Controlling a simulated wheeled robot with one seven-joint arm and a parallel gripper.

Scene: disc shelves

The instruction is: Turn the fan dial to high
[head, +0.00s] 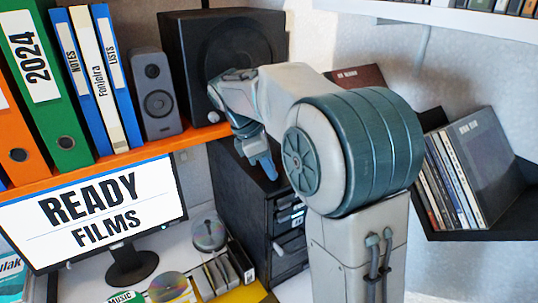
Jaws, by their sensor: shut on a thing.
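A large black box with a round front (190,40), which may be the fan, stands on the orange shelf at the back. My gripper (265,170) points down over the top of the black drawer unit (238,205), in front of and below that box's right side. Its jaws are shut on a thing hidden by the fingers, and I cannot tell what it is. My wrist covers the lower right of the box's front.
A small grey speaker (158,100) and several binders (45,85) stand on the orange shelf (130,157). A monitor (95,215) and disc holders (225,270) are below it. Discs in cases (490,165) lean on a black shelf at right. A white shelf (440,15) overhangs at upper right.

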